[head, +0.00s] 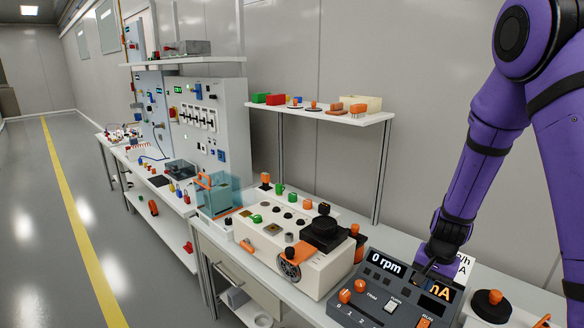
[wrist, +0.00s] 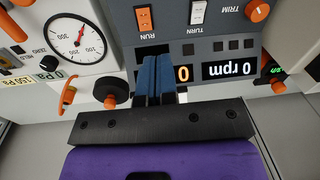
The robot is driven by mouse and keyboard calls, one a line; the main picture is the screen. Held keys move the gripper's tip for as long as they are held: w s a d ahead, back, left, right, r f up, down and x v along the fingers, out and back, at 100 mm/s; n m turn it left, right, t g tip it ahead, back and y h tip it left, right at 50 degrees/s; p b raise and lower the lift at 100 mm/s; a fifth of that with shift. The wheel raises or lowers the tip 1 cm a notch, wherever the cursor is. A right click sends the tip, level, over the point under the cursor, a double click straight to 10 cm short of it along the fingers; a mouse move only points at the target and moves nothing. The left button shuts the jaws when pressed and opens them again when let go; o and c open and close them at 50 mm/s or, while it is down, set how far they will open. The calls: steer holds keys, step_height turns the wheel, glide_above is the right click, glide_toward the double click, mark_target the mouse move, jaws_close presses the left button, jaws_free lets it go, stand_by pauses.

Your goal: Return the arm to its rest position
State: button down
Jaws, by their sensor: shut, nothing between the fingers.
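My purple arm (head: 480,150) comes in from the right of the head view and bends down toward the bench. My gripper (head: 426,268) is low over the dark control panel (head: 378,290), close to its displays. In the wrist view my gripper (wrist: 156,62) shows two blue fingers together with nothing between them. Whether the fingertips touch the panel cannot be told.
The panel carries orange knobs (head: 345,296) and switches. A cream box (head: 300,245) with a black block on top stands to its left. A black base with an orange knob (head: 491,303) is at the right. A shelf (head: 320,112) stands behind; floor at left is clear.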

steer(key=s+a+r+n+t, duration=0.15)
steer(key=s+r, duration=0.25)
steer(key=r, duration=0.7)
steer(key=s+a+r+n+t, duration=0.1)
steer(key=s+a+r+n, duration=0.2)
steer(key=r, duration=0.7)
steer(key=s+r+n+t, duration=0.1)
steer(key=s+r, duration=0.5)
steer(key=s, duration=0.3)
steer(key=s+r+n+t, duration=0.1)
steer(key=s+r+n, duration=0.1)
steer(key=s+r, duration=0.4)
steer(key=s, duration=0.3)
steer(key=shift+a+h, duration=0.2)
steer(key=shift+h, duration=0.1)
